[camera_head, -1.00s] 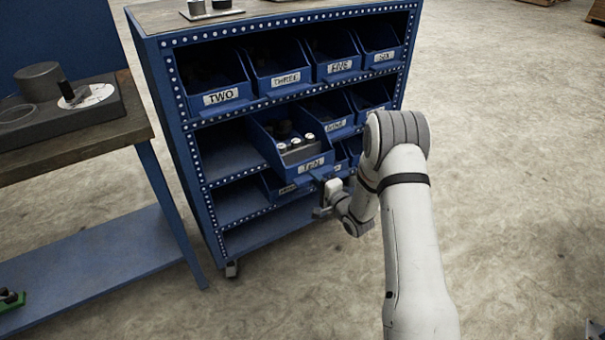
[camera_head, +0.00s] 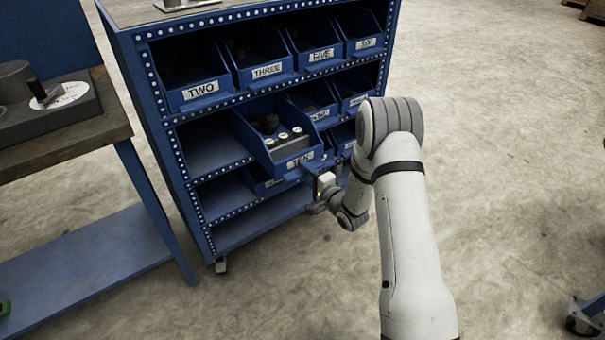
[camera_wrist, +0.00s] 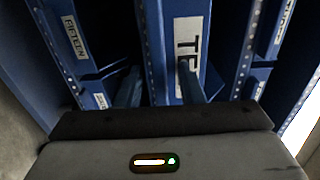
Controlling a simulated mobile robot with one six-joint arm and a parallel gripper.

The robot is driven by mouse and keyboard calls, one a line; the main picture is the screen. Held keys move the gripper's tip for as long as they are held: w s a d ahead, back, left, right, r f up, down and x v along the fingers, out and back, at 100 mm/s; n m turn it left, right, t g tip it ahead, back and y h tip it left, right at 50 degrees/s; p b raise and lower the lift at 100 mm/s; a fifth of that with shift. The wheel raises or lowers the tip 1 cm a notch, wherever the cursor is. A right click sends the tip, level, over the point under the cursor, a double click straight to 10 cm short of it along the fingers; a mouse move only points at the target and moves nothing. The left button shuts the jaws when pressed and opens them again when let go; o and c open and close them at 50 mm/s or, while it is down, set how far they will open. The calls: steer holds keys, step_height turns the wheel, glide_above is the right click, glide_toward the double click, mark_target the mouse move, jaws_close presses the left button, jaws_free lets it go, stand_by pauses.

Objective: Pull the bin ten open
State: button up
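Bin ten (camera_head: 278,142) is a blue open-topped bin with a white TEN label and dark and white-capped parts inside. In the head view it juts out of the rack, well past its neighbours. My gripper (camera_head: 324,186) is low at its right front, by the front lip. In the wrist view my gripper (camera_wrist: 160,78) has its two fingers spread apart, one each side of the lip edge of bin ten (camera_wrist: 207,28). The right finger covers part of the label. I see no clear contact between the fingers and the lip.
A blue rack (camera_head: 165,125) holds other labelled bins, such as TWO (camera_head: 200,82) and THREE (camera_head: 262,62). A workbench (camera_head: 75,140) with a dark device stands at left. Wheels of a blue cart (camera_head: 585,318) show at lower right.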

steer(key=shift+s, duration=0.1)
steer(key=p+v, duration=0.1)
steer(key=v, duration=0.6)
steer(key=shift+s+d, duration=0.25)
